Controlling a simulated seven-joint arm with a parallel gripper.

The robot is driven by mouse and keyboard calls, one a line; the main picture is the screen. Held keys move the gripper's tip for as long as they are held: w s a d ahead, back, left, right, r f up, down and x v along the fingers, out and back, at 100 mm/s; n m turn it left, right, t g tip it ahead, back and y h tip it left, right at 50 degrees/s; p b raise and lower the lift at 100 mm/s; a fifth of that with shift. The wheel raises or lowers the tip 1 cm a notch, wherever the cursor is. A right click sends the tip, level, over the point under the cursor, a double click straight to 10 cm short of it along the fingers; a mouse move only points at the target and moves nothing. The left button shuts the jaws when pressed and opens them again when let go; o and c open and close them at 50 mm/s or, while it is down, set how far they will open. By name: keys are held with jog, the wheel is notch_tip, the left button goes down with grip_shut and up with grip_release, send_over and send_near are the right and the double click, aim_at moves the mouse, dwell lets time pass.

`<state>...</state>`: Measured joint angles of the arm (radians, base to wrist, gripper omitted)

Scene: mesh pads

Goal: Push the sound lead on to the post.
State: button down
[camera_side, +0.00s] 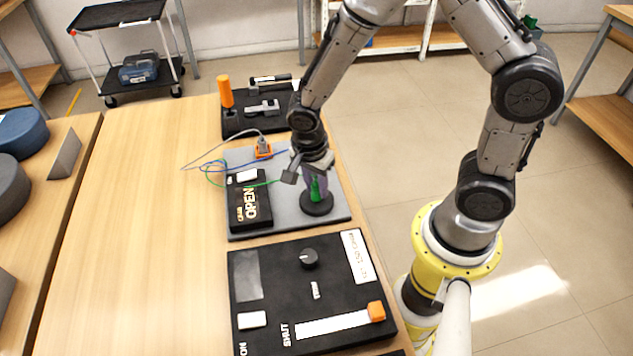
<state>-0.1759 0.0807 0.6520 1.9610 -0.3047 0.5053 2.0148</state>
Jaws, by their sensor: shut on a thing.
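My gripper (316,176) points down at the right side of the grey pad. It is shut on the green end of a lead, which I take to be the sound lead (315,189). This green tapered piece stands roughly upright over a round black base (317,206). The post is not clearly visible, and I cannot tell whether the lead's end touches or surrounds it. A thin green wire (257,184) runs left from near the gripper, over the black box marked OPEN (248,204). The fingertips are small and partly hidden.
An orange block with a grey plug (263,151) and blue and grey wires is behind the box. A black panel with a knob and an orange slider (376,311) lies in front. Another black board with an orange handle (226,92) is behind.

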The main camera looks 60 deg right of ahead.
jog(key=c, duration=0.6)
grip_release()
jog(key=shift+f, duration=0.1)
notch_tip(320, 180, up, 20)
jog(key=s+t, duration=0.1)
jog(key=t, duration=0.1)
jog(key=shift+s+d+r+n+t+y, duration=0.35)
jog(key=shift+s+r+n+t, duration=0.3)
jog(key=shift+s+n, duration=1.95)
jog(key=shift+s+d+r+n+t+y, duration=0.3)
jog(key=shift+s+r+n+t, duration=0.3)
jog(key=shift+s+n, duration=2)
jog(key=shift+s+d+r+n+t+y, duration=0.5)
jog(key=shift+s+n, duration=0.8)
jog(key=shift+n, duration=2.5)
